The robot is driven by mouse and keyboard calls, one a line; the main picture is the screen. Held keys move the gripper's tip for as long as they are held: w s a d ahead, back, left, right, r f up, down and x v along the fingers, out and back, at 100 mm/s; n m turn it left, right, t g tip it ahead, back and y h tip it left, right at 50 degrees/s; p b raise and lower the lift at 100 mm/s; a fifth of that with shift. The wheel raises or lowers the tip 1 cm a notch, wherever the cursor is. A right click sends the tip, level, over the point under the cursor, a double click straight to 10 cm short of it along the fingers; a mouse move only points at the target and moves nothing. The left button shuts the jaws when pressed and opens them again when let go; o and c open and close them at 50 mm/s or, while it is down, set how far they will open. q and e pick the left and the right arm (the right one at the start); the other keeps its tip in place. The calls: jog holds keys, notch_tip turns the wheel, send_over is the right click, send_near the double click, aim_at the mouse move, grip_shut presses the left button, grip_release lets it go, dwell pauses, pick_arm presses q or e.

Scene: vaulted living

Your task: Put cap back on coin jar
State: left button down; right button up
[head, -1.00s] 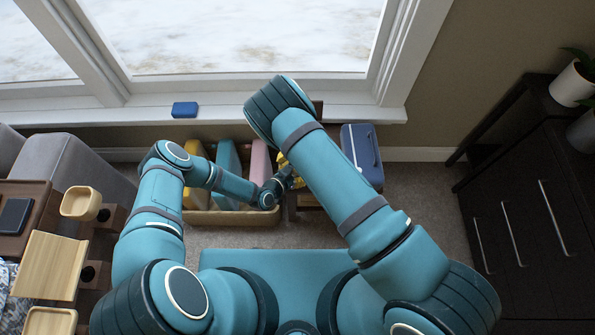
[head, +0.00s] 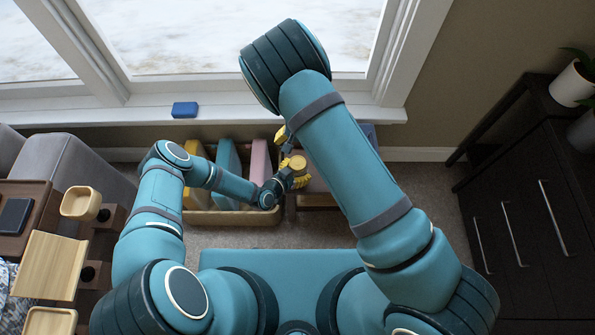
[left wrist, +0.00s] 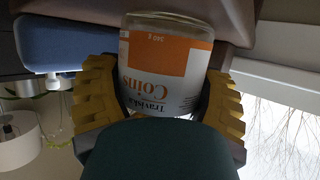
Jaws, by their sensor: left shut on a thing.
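My left gripper (head: 293,174) has its yellow fingers around the coin jar, on either side of it. In the head view, a round tan disc (head: 299,162) shows at the jar's top. I cannot tell if it is the cap fully seated. A yellow fingertip of my right gripper (head: 281,135) shows beside my raised right forearm; the rest is hidden.
A blue block (head: 184,109) lies on the windowsill. A dark cabinet (head: 520,220) stands at right.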

pick_arm(q)
grip_release()
jog(key=v, duration=1.2)
jog(key=shift+d, duration=0.1)
